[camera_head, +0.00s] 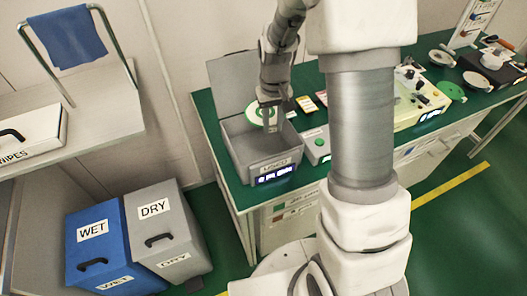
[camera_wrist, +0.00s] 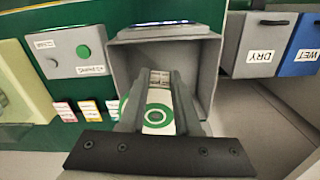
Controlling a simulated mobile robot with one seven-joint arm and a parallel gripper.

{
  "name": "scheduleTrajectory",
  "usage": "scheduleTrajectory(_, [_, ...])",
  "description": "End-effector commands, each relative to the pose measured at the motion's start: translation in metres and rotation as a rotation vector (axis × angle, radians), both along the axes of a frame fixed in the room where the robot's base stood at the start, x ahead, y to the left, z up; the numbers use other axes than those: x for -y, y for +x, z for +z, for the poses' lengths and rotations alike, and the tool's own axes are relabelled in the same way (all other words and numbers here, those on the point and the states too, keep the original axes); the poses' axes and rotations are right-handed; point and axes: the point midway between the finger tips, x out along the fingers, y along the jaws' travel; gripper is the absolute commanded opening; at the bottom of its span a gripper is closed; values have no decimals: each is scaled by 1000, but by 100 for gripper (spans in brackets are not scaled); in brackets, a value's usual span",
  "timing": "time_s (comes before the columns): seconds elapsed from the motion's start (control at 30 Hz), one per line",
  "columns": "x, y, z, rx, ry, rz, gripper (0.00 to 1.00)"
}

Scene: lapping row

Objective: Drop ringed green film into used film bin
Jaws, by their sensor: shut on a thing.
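The ringed green film is a pale disc with a green ring (camera_head: 256,116), and it also shows in the wrist view (camera_wrist: 156,117). My gripper (camera_head: 268,118) is shut on it; its two fingers (camera_wrist: 160,85) stand on either side of the disc. The used film bin (camera_head: 250,170) is a grey open-topped box with its lid (camera_head: 229,78) raised behind it. In the wrist view the bin (camera_wrist: 207,50) lies beyond the fingers. The film is over the bin's opening. The bin floor is partly hidden by the fingers and film.
The bin stands at the left end of a green-topped bench (camera_head: 205,118). A grey box with a green button (camera_head: 319,143) sits beside it, and small coloured cards (camera_head: 306,103) lie behind. Blue WET (camera_head: 97,245) and grey DRY (camera_head: 165,230) bins stand on the floor.

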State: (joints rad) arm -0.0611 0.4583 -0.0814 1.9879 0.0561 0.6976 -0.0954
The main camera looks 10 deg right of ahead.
Motion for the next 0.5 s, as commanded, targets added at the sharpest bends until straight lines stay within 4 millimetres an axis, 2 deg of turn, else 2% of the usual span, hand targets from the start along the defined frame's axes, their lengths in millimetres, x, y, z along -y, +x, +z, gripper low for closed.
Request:
scheduleTrajectory(0.27, [0,0,-16,0,0,0,0])
scheduleTrajectory(0.5, [0,0,-45,-1,0,0,0])
